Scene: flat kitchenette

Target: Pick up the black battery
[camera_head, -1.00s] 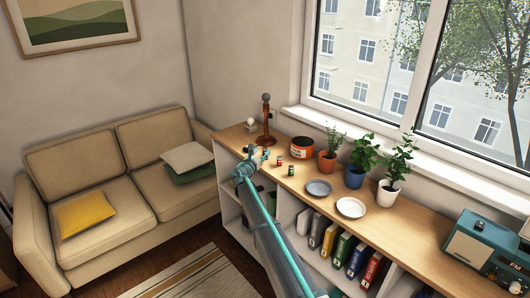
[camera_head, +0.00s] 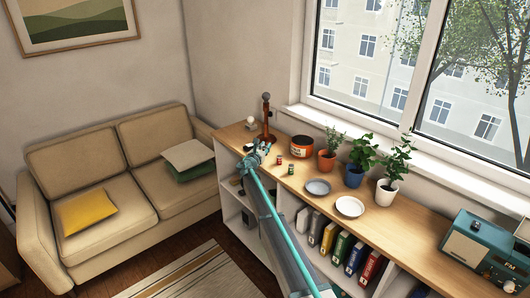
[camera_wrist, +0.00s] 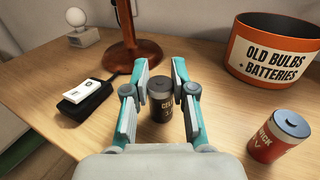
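The black battery (camera_wrist: 160,100) stands upright on the wooden shelf top in the wrist view. My gripper (camera_wrist: 161,66) is open, with one finger to the left of the battery and one to the right. The fingertips reach past the battery in the picture; I cannot tell whether either finger touches it. In the head view my gripper (camera_head: 258,150) is over the far left part of the shelf top, and I cannot make out the black battery there.
A red battery (camera_wrist: 279,135) stands to the right. The orange bin (camera_wrist: 270,52) marked "OLD BULBS + BATTERIES" is behind it. A lamp base (camera_wrist: 130,55) stands behind my fingers. A black device with a white piece (camera_wrist: 87,93) lies left. A bulb (camera_wrist: 79,25) is at the back.

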